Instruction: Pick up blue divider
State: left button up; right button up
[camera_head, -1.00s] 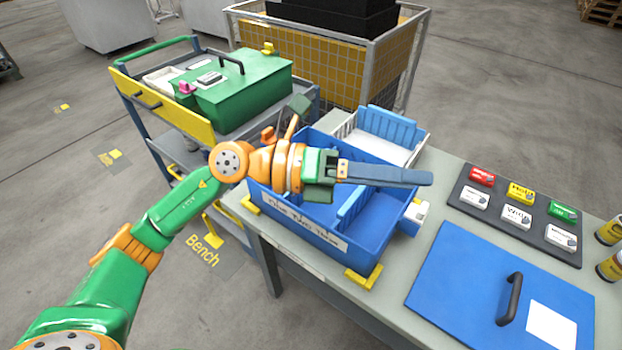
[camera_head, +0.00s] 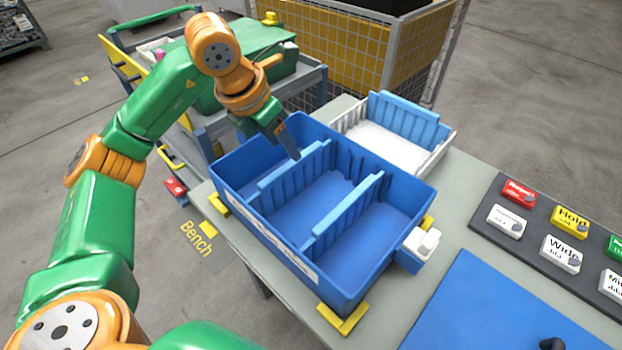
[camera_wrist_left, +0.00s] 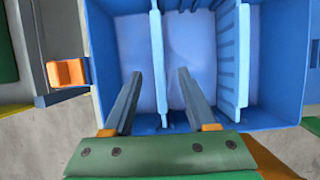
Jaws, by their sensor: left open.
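The blue tote (camera_head: 225,172) stands on the bench with two light-blue dividers across it. The left divider (camera_head: 275,182) and the right divider (camera_head: 345,215) split it into three compartments. My left gripper (camera_head: 292,152) points down over the left divider. In the left wrist view, its two fingers (camera_wrist_left: 158,76) are apart and empty, with one divider's top edge (camera_wrist_left: 156,50) running between them. The other divider (camera_wrist_left: 241,60) is off to the right there. Whether the fingers touch the divider cannot be told. My right gripper is out of view.
A white tray (camera_head: 440,155) with another light-blue divider (camera_head: 405,115) stands behind the tote. A blue lid (camera_head: 480,310) lies at the front right. A dark board (camera_head: 500,245) with coloured labelled blocks is at the right. A cart with a green box is behind my left arm.

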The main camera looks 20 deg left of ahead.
aim_at(292, 162)
pick_arm(q)
jog(key=shift+s+f, duration=0.15)
jog(key=shift+f, duration=0.55)
jog(key=p+x, duration=0.1)
jog(key=x, duration=0.5)
jog(key=shift+w, duration=0.25)
grip_shut()
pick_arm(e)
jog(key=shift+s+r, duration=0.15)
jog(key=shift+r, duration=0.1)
